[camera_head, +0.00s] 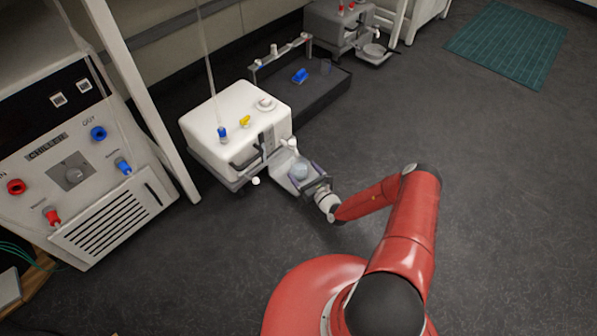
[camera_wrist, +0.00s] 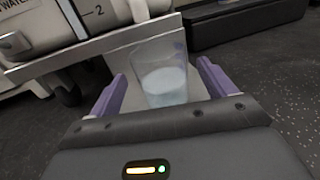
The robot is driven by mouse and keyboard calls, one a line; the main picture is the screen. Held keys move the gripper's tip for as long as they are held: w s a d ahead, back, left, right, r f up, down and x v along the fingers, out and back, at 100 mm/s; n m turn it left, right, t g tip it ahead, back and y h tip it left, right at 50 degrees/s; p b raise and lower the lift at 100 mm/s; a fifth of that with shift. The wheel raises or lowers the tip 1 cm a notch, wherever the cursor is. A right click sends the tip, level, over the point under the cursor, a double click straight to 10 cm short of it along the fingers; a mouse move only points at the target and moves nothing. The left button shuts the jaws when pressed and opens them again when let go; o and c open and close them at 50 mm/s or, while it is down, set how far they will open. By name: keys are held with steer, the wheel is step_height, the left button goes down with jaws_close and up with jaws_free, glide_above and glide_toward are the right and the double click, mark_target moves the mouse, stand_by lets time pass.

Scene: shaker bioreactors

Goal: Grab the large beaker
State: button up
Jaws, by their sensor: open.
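The large beaker (camera_wrist: 164,78) is a clear glass vessel with a pale, whitish content in its lower part. It stands upright on a light grey platform (camera_wrist: 120,48) at the front of a white machine. In the wrist view my gripper (camera_wrist: 160,80) is open, with one purple finger on each side of the beaker and a gap on both sides. In the head view the beaker (camera_head: 300,169) is small and sits at the end of my red arm, between the fingers of my gripper (camera_head: 303,175).
A large control cabinet (camera_head: 85,165) stands at left. The dark floor at right is clear, with a green mat (camera_head: 508,43).

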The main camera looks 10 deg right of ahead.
mark_target(296, 160)
steer(key=x, duration=0.5)
steer(key=shift+r+b, duration=0.4)
steer(key=c, duration=1.2)
